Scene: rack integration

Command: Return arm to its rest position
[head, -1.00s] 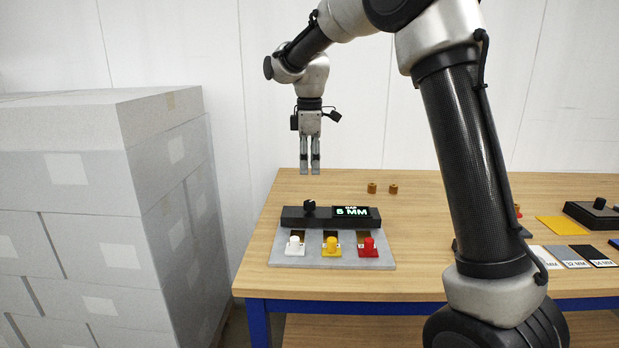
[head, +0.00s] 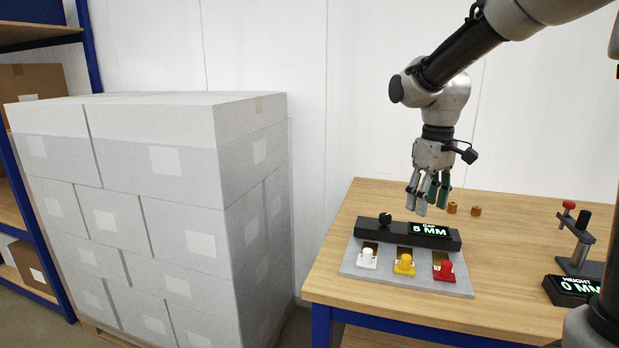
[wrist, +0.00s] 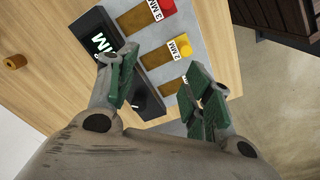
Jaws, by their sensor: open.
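My gripper (head: 429,190) hangs from my arm above the back part of the wooden table, fingers pointing down. It is open, with nothing between the fingers. In the wrist view my gripper (wrist: 160,88) shows green-padded fingers spread apart, over the black display unit and the grey board. The grey board (head: 378,273) lies in front of and below it, carrying a white knob (head: 367,258), a yellow knob (head: 404,264) and a red knob (head: 444,271). The black display (head: 430,231) behind them reads 5 MM.
A stack of white boxes (head: 160,215) stands left of the table (head: 365,210). A stand with a red knob (head: 575,240) and a HEIGHT display (head: 570,288) are at right. A blue shelf (head: 75,310) is at far left.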

